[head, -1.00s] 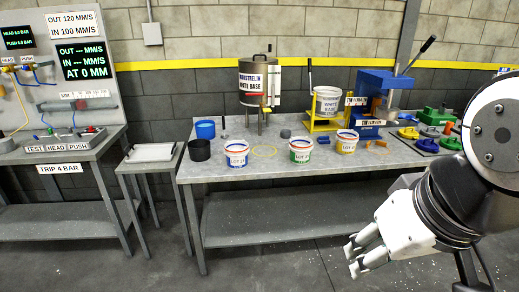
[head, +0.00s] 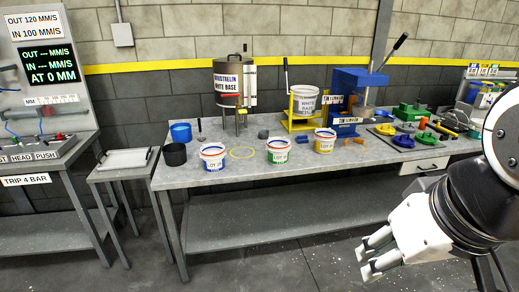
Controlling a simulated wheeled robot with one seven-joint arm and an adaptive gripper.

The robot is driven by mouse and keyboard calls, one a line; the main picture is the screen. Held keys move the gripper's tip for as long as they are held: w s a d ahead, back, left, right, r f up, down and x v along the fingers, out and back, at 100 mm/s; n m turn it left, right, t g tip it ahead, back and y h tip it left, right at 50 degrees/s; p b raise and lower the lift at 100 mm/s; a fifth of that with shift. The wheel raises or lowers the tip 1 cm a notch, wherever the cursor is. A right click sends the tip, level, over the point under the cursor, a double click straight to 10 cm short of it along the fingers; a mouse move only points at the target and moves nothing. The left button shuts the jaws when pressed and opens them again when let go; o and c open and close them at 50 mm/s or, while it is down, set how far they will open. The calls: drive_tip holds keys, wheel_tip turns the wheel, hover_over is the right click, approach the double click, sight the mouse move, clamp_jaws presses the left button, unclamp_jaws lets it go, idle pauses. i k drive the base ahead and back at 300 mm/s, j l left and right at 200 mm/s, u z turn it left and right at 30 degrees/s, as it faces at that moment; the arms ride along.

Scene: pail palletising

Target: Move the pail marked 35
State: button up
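Three white pails with labels stand upright in a row on the grey bench (head: 205,178). My gripper (head: 368,259) is at the lower right, in front of and below the bench top, far from the pails. Its two fingers are apart with nothing between them.
A black cup (head: 175,155) and a blue tub (head: 181,133) stand at the bench's left end. Behind are a steel tank (head: 233,85), a yellow stand holding a white pail (head: 304,101) and a blue press (head: 358,90). A small side table (head: 125,160) stands left. Floor in front is clear.

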sight(278, 148)
drive_tip(key=i+l, duration=0.2)
drive_tip(key=i, duration=0.3)
drive_tip(key=i+l+u, duration=0.1)
drive_tip(key=i, duration=0.4)
drive_tip(key=i+l+u, duration=0.1)
drive_tip(key=i+l, duration=0.2)
drive_tip(key=i, duration=0.2)
drive_tip(key=i+l, duration=0.25)
drive_tip(key=i, duration=0.25)
